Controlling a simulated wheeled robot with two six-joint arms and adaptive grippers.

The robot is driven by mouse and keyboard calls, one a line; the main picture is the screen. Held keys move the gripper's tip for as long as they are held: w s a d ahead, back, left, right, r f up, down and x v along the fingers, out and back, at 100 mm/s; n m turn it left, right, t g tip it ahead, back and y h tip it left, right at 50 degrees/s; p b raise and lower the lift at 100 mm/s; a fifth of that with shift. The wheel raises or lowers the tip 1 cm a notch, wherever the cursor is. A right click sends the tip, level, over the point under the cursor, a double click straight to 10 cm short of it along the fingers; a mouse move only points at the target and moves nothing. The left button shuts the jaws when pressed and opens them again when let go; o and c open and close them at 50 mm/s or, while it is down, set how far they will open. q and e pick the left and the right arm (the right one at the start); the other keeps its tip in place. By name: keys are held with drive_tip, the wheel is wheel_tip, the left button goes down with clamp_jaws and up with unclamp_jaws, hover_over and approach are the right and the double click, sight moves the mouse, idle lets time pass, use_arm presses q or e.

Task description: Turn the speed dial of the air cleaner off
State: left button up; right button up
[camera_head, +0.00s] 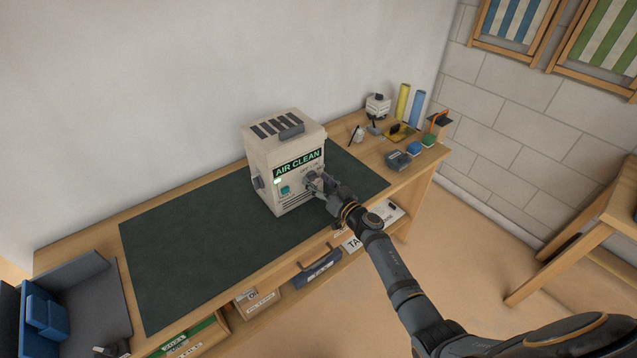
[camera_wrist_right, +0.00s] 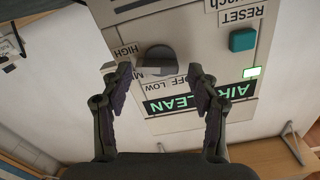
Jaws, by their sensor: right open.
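The air cleaner (camera_head: 268,150) is a cream box with a green-lit AIR CLEAN sign, standing upright on the dark mat of the workbench. Its front also fills the middle of the right wrist view (camera_wrist_right: 190,35), upside down. The dark speed dial (camera_wrist_right: 161,59) sits among the labels HIGH, OFF and LOW; part of its scale is covered. My right gripper (camera_wrist_right: 160,88) is open, its two fingers on either side of the dial and a little short of it in the picture; I see no contact. In the head view my right gripper (camera_head: 315,181) is at the panel and hides the dial. My left gripper is not clearly in view.
A teal reset button (camera_wrist_right: 243,39) and a lit green lamp (camera_wrist_right: 252,71) are on the same panel. The dark mat (camera_head: 190,235) is bare to the left. Small tools and boxes, including a grey device (camera_head: 397,160), stand on the bench's right end. A blue-grey bin (camera_head: 85,300) is at lower left.

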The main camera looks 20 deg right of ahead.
drive_tip(key=shift+c, duration=0.5)
drive_tip(key=c, duration=1.1)
drive_tip(key=shift+o, duration=0.2)
